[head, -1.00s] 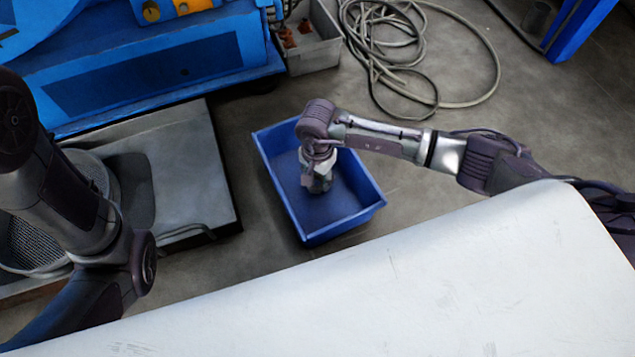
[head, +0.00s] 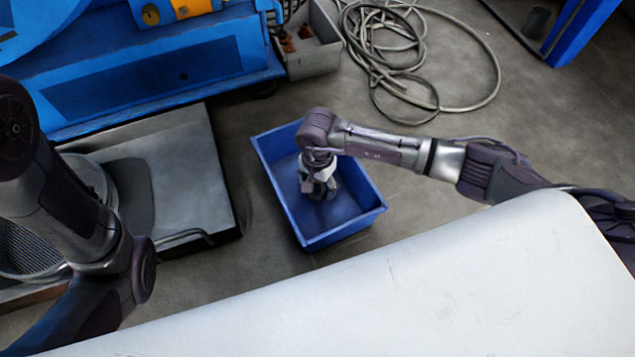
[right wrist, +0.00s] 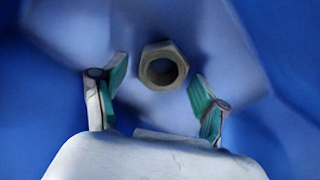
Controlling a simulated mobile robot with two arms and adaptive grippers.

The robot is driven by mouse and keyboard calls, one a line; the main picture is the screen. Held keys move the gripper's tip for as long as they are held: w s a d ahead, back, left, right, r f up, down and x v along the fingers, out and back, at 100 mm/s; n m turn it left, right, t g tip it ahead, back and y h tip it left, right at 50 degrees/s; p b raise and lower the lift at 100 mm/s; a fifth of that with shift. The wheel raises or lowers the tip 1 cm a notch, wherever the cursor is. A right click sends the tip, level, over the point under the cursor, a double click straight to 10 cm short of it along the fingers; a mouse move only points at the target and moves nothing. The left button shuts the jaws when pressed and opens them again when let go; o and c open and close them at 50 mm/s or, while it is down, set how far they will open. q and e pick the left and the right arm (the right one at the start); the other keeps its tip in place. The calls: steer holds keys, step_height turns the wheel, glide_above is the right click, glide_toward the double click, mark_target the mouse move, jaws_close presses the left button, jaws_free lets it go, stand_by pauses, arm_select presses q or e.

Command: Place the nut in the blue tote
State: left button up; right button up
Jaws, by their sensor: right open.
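The blue tote (head: 347,232) stands on the floor in the middle of the head view. My right gripper (head: 318,190) reaches down into it from above. In the right wrist view the right gripper (right wrist: 155,95) is open, with its two green-padded fingers apart. The nut (right wrist: 177,52), a grey-brown hex nut, shows just beyond the fingertips against the tote's blue inside. It is apart from both fingers. I cannot make out the nut in the head view. My left arm comes in at the left, but its gripper is out of view.
A blue machine (head: 160,70) fills the back left. A grey bin (head: 318,58) with brown parts stands beside it. A coiled cable (head: 470,105) lies on the floor behind the tote. A dark platform (head: 195,170) is left of the tote.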

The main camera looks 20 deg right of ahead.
mark_target(317, 186)
step_height(317, 186, up, 12)
steer(key=p, duration=0.9)
